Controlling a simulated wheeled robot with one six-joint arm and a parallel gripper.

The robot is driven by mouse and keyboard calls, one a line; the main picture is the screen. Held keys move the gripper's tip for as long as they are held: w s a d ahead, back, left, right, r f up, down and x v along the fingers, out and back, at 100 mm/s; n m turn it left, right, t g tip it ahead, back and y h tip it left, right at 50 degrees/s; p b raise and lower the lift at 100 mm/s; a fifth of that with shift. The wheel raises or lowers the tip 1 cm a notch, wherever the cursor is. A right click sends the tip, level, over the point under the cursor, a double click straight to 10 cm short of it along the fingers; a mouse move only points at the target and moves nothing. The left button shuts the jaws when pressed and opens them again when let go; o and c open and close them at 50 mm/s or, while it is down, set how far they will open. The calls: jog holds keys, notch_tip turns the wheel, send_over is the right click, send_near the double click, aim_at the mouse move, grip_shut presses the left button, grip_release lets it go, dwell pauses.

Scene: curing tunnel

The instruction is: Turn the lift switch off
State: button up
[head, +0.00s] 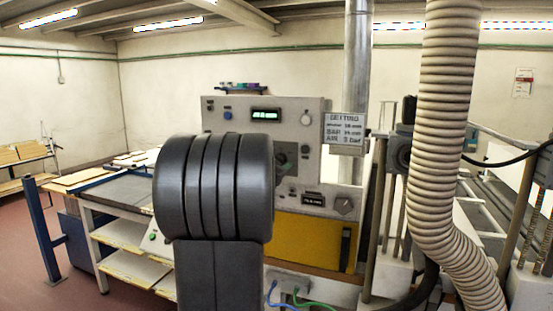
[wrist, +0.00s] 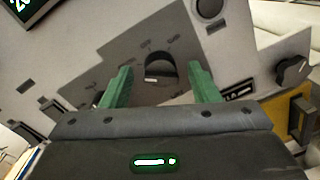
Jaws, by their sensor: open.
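A dark round rotary switch (wrist: 160,66) with a pale mark near its lower edge sits on a dark grey plate (wrist: 120,62) of the control panel. Its labels are too small to read, so I cannot tell for sure that it is the lift switch. My gripper (wrist: 161,78) is open, with one green finger on each side of the switch in the wrist view. The jaws look empty, and I cannot tell whether they touch the switch. In the head view my dark arm covers part of the panel (head: 232,108), and the switch (head: 280,158) shows only partly beside it.
The panel also has a lit display (head: 265,115), a blue button (head: 227,115), a pale round knob (head: 305,120) and a lower right knob (head: 344,205). A yellow door (head: 318,240) is below. A ribbed hose (head: 445,120) stands right, a workbench (head: 105,196) left.

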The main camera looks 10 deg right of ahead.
jog(key=shift+w+d, duration=0.15)
jog(key=shift+w, duration=0.15)
jog(key=c, duration=0.9)
jog(key=shift+c, duration=0.2)
jog(key=shift+f+b, duration=0.1)
jog(key=shift+b, duration=0.3)
jog(key=shift+s+m+y+b, duration=0.1)
jog(key=shift+m+y+b, duration=0.3)
jog(key=shift+m+b, duration=5.4)
jog(key=shift+r+n+b, duration=0.25)
jog(key=shift+n+b, duration=0.15)
jog(key=shift+b, duration=0.25)
